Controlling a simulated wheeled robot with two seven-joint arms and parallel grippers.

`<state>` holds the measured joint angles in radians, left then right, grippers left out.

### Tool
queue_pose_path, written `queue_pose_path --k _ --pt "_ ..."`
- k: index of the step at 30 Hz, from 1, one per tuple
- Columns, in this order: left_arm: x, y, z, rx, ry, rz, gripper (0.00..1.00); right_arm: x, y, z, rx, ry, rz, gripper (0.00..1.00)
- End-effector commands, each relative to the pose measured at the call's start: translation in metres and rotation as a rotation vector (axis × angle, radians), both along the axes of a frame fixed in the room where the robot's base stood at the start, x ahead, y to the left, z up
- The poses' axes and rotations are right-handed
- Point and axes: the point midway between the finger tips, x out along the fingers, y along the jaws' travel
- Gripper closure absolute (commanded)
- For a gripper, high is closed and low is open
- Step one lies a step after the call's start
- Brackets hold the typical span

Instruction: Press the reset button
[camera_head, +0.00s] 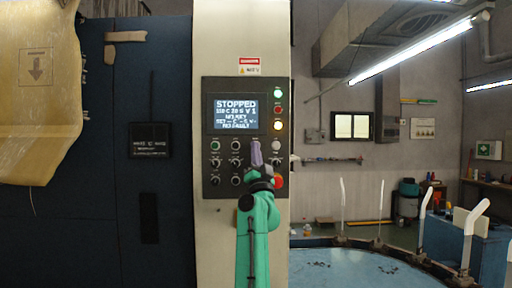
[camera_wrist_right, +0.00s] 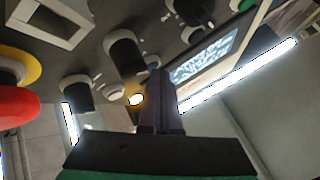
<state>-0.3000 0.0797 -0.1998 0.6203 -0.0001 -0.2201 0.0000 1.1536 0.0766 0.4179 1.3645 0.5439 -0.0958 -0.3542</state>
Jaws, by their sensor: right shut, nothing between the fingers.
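The control panel (camera_head: 229,189) is a dark plate on a cream column, with a screen (camera_head: 236,113) reading STOPPED. Below the screen are rows of small buttons and knobs (camera_head: 236,163); their labels are too small to read, so I cannot tell which one is the reset button. My right gripper (camera_head: 256,150) is shut and empty, pointing up in front of the panel just below the screen. It hides part of the button rows. In the right wrist view its fingertips (camera_wrist_right: 154,75) are close to the panel, beside a black knob (camera_wrist_right: 125,55); contact cannot be told. My left gripper is not in view.
A red mushroom button (camera_head: 279,182) sits low right on the panel, near my right wrist; it also shows in the wrist view (camera_wrist_right: 15,105). Green, red and amber lamps (camera_head: 278,126) line the panel's right side. A blue round table (camera_head: 345,268) stands at lower right.

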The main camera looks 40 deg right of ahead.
Motion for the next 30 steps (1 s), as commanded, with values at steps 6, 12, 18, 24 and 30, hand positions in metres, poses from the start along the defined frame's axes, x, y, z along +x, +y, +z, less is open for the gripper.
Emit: queue_pose_path --k 6,12,18,24,30 --pt "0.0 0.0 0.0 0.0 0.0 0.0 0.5 0.0 0.0 0.0 0.0 0.0 0.0 1.0" --pt "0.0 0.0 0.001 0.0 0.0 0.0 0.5 -0.003 0.003 0.0 0.0 -0.001 0.001 1.0" --pt "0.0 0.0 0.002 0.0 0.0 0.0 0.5 -0.012 0.009 -0.001 0.001 0.001 0.001 1.0" --pt "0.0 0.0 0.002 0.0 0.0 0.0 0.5 -0.013 0.01 -0.001 0.001 0.0 -0.001 1.0" --pt "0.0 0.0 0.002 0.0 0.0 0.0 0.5 -0.019 0.015 -0.001 0.0 -0.002 0.002 1.0"
